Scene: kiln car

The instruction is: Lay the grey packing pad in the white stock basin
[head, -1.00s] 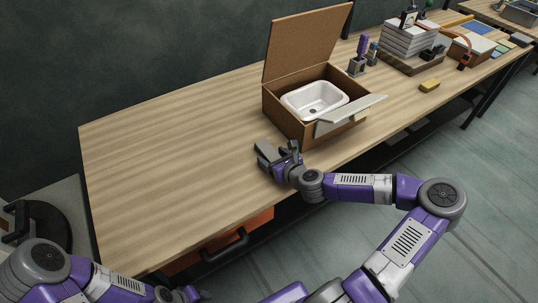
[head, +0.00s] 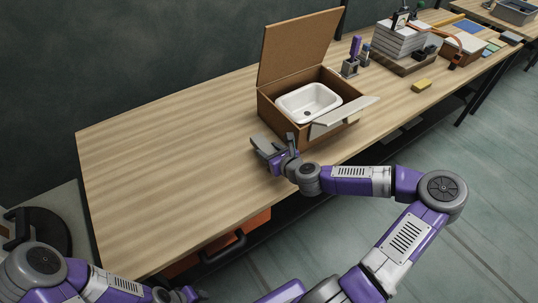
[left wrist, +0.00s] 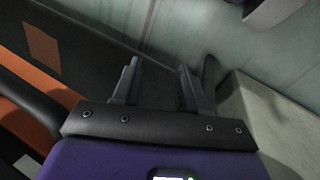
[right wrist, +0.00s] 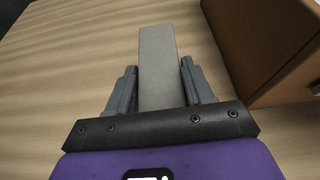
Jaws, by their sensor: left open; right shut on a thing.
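The grey packing pad (right wrist: 158,50) is a long flat slab held between the fingers of my right gripper (right wrist: 158,78). In the head view the right gripper (head: 277,152) is just in front of the box's left front corner, beside the box, with the pad's end (head: 263,146) pointing away to the left. The white stock basin (head: 290,105) sits inside an open cardboard box; its floor shows bare with a dark drain spot. My left gripper (left wrist: 157,82) is open and empty, low by the bench's front; in the head view it is mostly hidden.
The cardboard box (head: 284,126) has its lid (head: 300,48) raised at the back and a pale flap (head: 343,117) at its front right. It also shows in the right wrist view (right wrist: 265,45). The bench (head: 160,150) is clear to the left. A yellow block (head: 421,85) lies right.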

